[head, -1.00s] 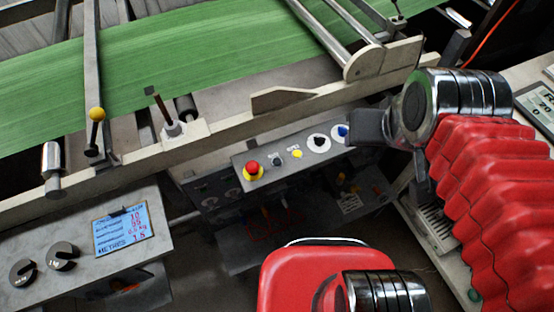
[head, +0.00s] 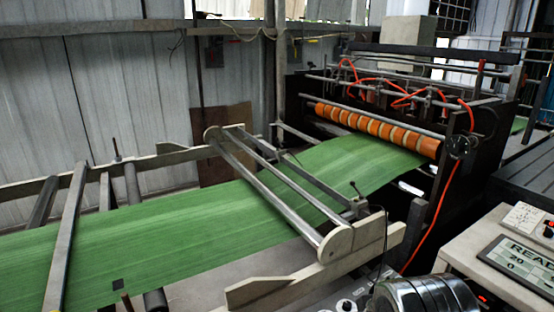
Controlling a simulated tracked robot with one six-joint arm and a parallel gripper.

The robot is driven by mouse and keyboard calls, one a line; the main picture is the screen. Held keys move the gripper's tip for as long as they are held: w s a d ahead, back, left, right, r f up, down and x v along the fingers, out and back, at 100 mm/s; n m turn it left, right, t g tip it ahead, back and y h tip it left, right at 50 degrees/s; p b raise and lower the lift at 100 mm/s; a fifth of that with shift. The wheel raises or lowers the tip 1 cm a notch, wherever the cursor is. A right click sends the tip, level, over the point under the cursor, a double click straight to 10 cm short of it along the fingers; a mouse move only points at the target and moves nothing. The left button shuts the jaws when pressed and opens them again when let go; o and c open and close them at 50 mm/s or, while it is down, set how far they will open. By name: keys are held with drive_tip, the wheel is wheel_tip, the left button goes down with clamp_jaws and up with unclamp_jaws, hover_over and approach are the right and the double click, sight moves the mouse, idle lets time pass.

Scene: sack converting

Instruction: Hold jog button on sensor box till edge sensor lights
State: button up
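A strip of the grey control panel (head: 328,307) shows at the bottom edge of the head view, with a dark knob on a white disc (head: 346,304). Its other buttons are below the picture. A small grey block with a thin black stem (head: 357,204) stands at the near edge of the green web (head: 150,235); I cannot tell whether it is the edge sensor, and no lit lamp shows on it. My silver wrist shows at the bottom, right of the knob. My gripper is out of the picture, so its contact with any button is hidden.
Steel guide bars (head: 265,190) cross the web, which runs to an orange-ringed roller (head: 375,130) at the back. A red air hose (head: 435,220) hangs at the machine's side. At right, a console has a READY display (head: 522,264) and a white box with a red light (head: 528,220).

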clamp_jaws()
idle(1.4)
